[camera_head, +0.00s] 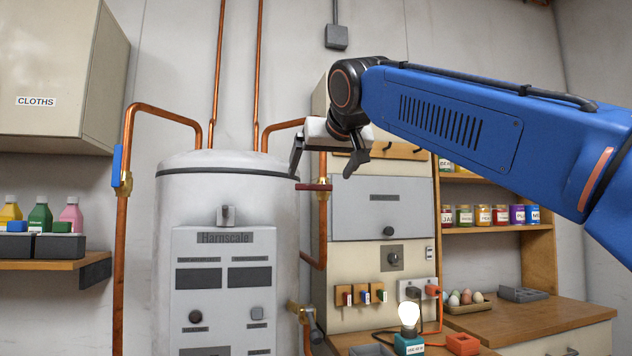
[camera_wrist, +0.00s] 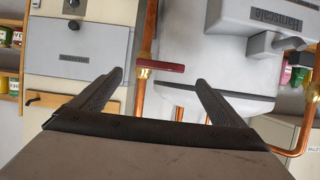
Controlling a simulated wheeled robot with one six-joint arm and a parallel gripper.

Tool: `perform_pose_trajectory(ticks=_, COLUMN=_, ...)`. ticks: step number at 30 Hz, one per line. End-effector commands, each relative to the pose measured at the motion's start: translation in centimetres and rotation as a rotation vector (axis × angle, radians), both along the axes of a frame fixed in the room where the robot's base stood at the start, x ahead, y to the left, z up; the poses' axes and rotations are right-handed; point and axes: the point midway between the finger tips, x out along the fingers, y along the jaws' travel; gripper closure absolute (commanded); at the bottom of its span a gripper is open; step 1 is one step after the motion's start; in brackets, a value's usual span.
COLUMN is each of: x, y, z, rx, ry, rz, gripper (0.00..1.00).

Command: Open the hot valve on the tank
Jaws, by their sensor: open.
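The tank (camera_head: 228,205) is a white cylinder with a grey Harnscale panel; it also shows upside down in the wrist view (camera_wrist: 215,50). The hot valve's dark red lever (camera_head: 314,187) lies crosswise on the copper pipe right of the tank, over a brass body. In the wrist view the red lever (camera_wrist: 162,67) appears between my fingertips, ahead of them. My gripper (camera_head: 322,172) is open and empty, its fingers spread either side of the lever in the head view. It also shows in the wrist view (camera_wrist: 160,80). I cannot tell the exact gap to the lever.
A blue-levered valve (camera_head: 117,165) sits on the pipe left of the tank, its lever along the pipe. A brass valve (camera_head: 302,312) is low at the tank's right. A cabinet (camera_head: 383,210) with hooks and a grey door stands close right of the red valve.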

Motion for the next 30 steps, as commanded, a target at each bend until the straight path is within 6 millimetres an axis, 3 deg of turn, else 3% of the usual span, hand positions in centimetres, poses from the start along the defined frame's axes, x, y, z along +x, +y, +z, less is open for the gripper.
perform_pose_trajectory(ticks=9, x=4.1, y=1.2, z=-1.8, rx=-0.001, ry=0.001, rz=-0.001, gripper=0.05)
perform_pose_trajectory(ticks=23, x=5.1, y=1.5, z=-2.2, rx=0.000, ry=0.000, rz=0.000, gripper=0.05)
perform_pose_trajectory(ticks=26, x=5.1, y=1.5, z=-2.2, rx=0.000, ry=0.000, rz=0.000, gripper=0.25)
perform_pose_trajectory(ticks=30, x=5.1, y=1.5, z=-2.2, rx=0.000, ry=0.000, rz=0.000, gripper=0.58)
